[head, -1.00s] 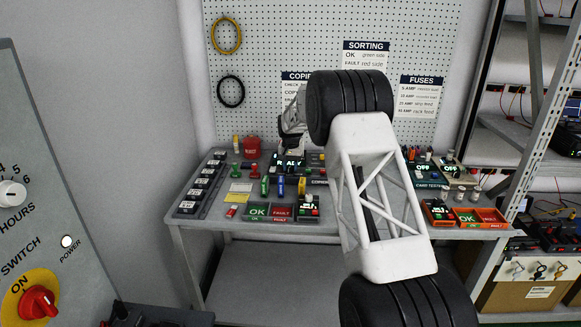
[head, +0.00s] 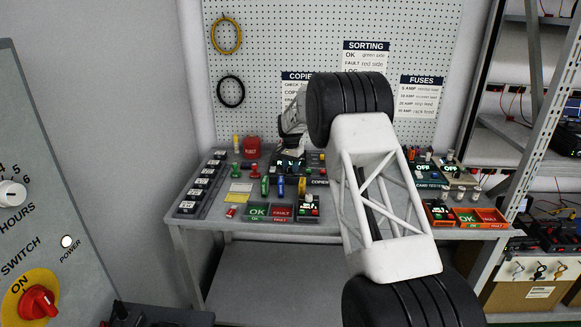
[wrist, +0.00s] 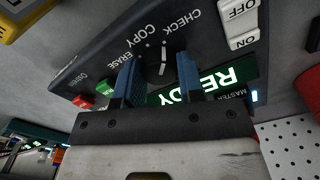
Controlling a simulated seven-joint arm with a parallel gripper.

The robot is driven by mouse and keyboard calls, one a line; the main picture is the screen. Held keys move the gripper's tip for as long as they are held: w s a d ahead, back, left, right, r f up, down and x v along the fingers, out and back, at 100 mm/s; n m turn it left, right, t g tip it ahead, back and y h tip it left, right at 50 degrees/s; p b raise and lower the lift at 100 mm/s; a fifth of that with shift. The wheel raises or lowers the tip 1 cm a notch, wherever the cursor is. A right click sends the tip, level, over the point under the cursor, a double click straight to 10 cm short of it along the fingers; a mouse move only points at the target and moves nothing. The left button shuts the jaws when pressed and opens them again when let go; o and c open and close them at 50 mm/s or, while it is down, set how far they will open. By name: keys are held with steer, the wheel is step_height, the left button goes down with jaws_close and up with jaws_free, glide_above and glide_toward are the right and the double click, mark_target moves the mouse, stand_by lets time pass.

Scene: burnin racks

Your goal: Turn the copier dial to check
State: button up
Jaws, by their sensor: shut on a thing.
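The copier (head: 318,182) stands on the bench in the head view, partly hidden by my arm. In the wrist view its dark panel (wrist: 95,62) appears upside down, with ERASE, COPY and CHECK printed around the dial (wrist: 158,58). My gripper (wrist: 160,74) has its two blue fingers closed on the dial, one on each side. The green display (wrist: 205,88) shows READY, partly covered by a finger.
A white ON/OFF rocker switch (wrist: 240,22) sits beside the dial, and red and green buttons (wrist: 82,101) lie on the other side. A red container (head: 251,147), coloured blocks and OK/FAULT trays (head: 257,211) crowd the bench. A pegboard (head: 270,50) rises behind.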

steer(key=o, duration=0.9)
steer(key=shift+r, duration=0.1)
steer(key=shift+r, duration=3.85)
